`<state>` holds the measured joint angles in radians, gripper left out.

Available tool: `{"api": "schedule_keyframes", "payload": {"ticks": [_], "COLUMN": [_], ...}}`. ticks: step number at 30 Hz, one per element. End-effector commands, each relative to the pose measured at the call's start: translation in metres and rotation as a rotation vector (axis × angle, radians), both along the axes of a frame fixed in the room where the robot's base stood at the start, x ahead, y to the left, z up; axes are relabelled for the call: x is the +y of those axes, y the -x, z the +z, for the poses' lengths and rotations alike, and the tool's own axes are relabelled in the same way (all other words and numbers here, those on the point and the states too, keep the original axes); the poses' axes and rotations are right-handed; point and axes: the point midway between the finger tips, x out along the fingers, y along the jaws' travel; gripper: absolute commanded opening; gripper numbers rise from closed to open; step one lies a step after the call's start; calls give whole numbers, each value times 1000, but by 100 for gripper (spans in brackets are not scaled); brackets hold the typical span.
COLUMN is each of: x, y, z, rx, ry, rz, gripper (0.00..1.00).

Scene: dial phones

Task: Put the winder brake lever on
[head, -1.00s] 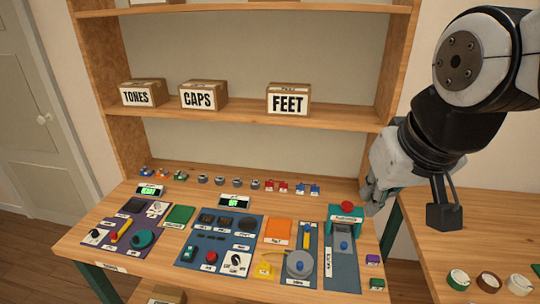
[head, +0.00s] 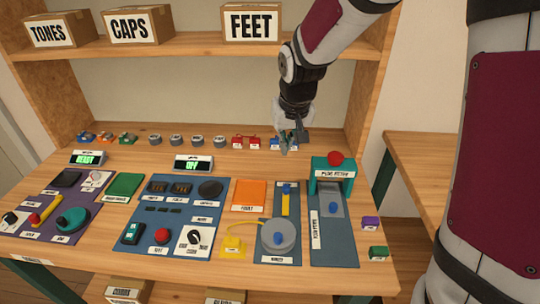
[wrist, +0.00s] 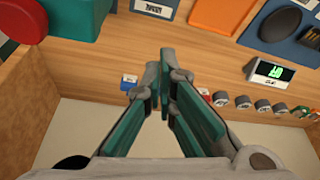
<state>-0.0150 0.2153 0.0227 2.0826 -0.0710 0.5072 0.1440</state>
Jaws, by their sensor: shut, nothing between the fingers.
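The winder (head: 278,236) is a round grey drum with a blue knob, on a blue panel near the front right of the bench. Behind it on the same panel is a narrow yellow bar with a blue piece, which looks like the brake lever (head: 287,200). I cannot tell whether it stands up or lies flat. My gripper (head: 286,148) is over the back of the bench, beside small blue parts (head: 275,143), well behind the winder. Its green fingers also show in the wrist view (wrist: 164,70), closed together and empty.
A teal press-like frame with a red knob (head: 334,160) stands right of the winder. Small grey and red parts (head: 196,141) line the back of the bench. Labelled boxes (head: 252,24) sit on the shelf above. An orange pad (head: 249,194) lies left of the yellow bar.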

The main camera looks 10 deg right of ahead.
Motion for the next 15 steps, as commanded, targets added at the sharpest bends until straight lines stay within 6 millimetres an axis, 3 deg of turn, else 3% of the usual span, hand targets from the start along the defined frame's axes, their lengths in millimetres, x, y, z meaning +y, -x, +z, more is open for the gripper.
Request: {"api": "schedule_keyframes", "payload": {"ticks": [3, 15], "x": [1, 0], "y": [-6, -6], "z": [-8, -11], "rx": [1, 3], "ry": [-1, 0], "rz": [0, -1], "gripper": [0, 0]}}
